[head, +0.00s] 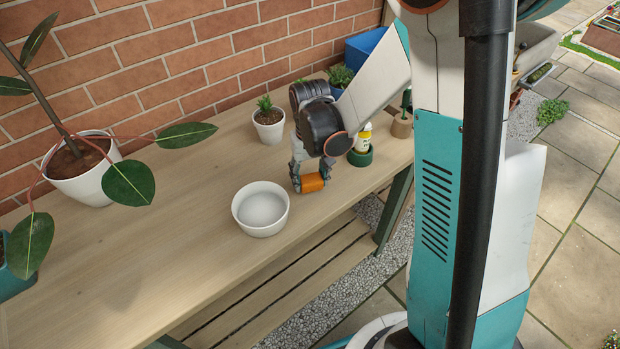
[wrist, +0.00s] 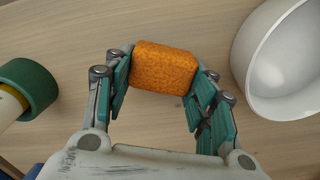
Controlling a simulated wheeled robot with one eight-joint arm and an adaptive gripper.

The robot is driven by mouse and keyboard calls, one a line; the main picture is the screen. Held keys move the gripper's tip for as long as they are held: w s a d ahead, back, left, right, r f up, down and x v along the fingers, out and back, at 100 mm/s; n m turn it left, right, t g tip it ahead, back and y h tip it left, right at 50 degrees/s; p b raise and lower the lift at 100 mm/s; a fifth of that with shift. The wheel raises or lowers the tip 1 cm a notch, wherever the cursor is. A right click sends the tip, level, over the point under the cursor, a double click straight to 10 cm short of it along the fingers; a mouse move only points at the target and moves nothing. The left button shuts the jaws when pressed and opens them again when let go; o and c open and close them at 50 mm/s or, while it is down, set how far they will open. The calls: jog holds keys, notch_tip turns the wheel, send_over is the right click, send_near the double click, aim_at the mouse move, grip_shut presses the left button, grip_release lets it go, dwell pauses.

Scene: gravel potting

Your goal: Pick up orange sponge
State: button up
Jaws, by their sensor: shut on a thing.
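The orange sponge (wrist: 162,68) is a small textured block between the two fingers of my gripper (wrist: 161,82) in the wrist view. Both fingers touch its sides, and my gripper is shut on it. In the head view the sponge (head: 312,183) shows below my gripper (head: 309,176), over the wooden bench just right of the white bowl. I cannot tell whether the sponge touches the bench top.
The white bowl (head: 260,208) stands close to the left of the sponge; a green-based bottle (head: 362,146) stands behind to the right. A small potted plant (head: 268,119) and a large potted plant (head: 85,168) stand along the brick wall. The bench (head: 150,262) is clear at front left.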

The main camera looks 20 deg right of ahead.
aim_at(310, 176)
notch_tip(310, 176, up, 18)
jog(key=p, duration=0.6)
jog(key=shift+r+p, duration=0.25)
jog(key=shift+p, duration=0.05)
